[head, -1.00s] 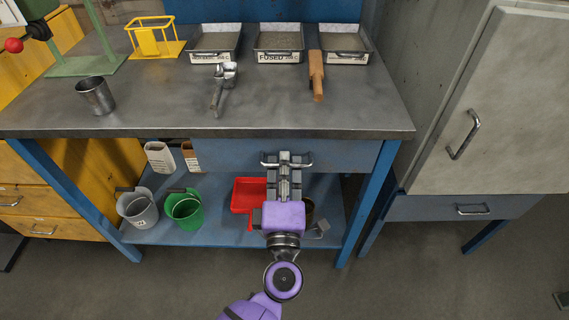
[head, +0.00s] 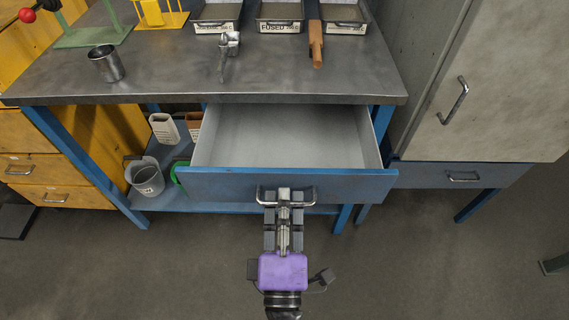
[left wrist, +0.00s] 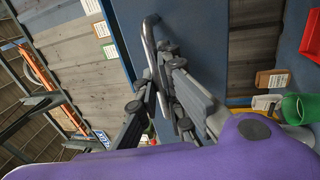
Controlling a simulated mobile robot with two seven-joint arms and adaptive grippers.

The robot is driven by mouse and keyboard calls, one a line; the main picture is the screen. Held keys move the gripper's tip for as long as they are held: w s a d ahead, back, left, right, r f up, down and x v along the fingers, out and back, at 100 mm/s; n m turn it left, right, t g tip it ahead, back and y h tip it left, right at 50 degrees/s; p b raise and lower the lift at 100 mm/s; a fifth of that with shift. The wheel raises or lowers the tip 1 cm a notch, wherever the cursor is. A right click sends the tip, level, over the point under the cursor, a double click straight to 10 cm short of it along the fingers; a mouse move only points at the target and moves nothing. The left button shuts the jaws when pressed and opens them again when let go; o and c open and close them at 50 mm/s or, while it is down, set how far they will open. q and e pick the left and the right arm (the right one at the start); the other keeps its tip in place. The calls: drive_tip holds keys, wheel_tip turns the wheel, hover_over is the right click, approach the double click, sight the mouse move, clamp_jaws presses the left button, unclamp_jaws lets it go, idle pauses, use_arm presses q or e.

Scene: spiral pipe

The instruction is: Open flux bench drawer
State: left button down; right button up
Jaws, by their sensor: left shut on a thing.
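The flux bench drawer (head: 290,184) is a blue-fronted drawer under the metal bench top. In the head view it is pulled well out, and its grey inside (head: 285,137) looks empty. My left gripper (head: 284,197) is shut on the drawer's metal bar handle (head: 306,202) at the middle of the front. In the left wrist view the fingers (left wrist: 172,85) close around the handle (left wrist: 151,45). My right gripper is not in view.
The bench top (head: 170,75) holds a metal cup (head: 106,64), a scoop (head: 228,50), a wooden-handled tool (head: 316,45) and labelled trays. A grey bucket (head: 147,177) stands on the lower shelf. A grey cabinet (head: 495,85) stands at right. The floor in front is clear.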

use_arm(q)
drive_tip(key=s, duration=1.4)
drive_tip(key=shift+s, duration=0.1)
drive_tip(key=c, duration=1.9)
unclamp_jaws()
drive_tip(key=shift+o, duration=0.2)
